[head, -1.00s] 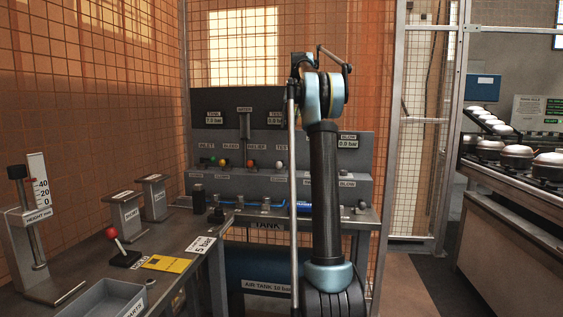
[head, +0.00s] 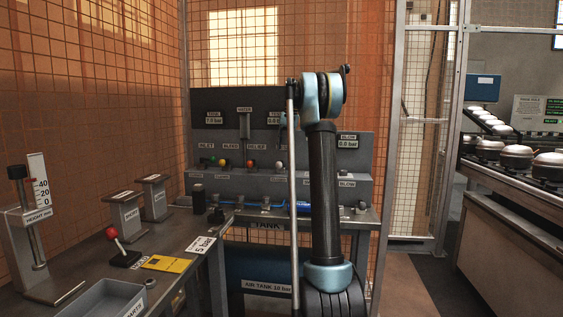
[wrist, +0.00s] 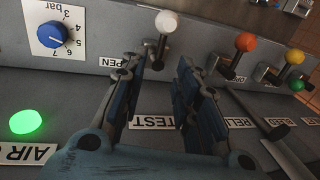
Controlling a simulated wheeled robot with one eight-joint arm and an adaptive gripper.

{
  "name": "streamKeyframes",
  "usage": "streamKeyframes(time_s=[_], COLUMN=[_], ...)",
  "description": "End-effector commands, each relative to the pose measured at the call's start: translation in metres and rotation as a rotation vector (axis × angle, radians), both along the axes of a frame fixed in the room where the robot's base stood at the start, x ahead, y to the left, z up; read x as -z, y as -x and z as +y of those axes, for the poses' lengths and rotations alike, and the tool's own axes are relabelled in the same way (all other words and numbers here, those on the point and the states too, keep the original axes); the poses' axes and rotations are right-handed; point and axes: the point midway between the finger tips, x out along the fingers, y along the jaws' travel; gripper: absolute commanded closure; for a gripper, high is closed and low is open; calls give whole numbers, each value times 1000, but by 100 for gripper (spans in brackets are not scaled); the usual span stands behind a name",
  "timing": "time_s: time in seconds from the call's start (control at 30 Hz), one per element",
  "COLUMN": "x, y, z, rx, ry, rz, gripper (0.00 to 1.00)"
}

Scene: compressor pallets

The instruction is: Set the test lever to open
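The test lever (wrist: 162,42) has a white ball knob on a short metal stem, in the wrist view at the top middle. The TEST label (wrist: 152,122) is on the panel below it, partly behind a finger. My gripper (wrist: 160,65) is open, with its two fingers apart on either side of the stem's line. Whether they touch the stem cannot be told. An OPEN label (wrist: 120,63) is left of the lever. In the head view the white knob (head: 279,165) shows just left of my arm; my gripper is hidden there.
Orange (wrist: 245,42), yellow (wrist: 294,57) and green (wrist: 297,85) knobbed levers stand to the right in the wrist view. A blue dial (wrist: 53,34) and a lit green button (wrist: 26,121) are on the left. The bench (head: 180,240) is in front at left.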

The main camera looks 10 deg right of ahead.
Motion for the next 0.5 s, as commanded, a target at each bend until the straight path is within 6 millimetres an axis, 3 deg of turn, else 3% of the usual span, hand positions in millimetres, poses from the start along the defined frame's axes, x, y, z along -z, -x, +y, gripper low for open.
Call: streamKeyframes(time_s=[0.23,0.5], x=[40,61], y=[-2,-3], z=[8,11], rx=[-1,-1], ry=[0,0], rz=[0,0], gripper=[71,71])
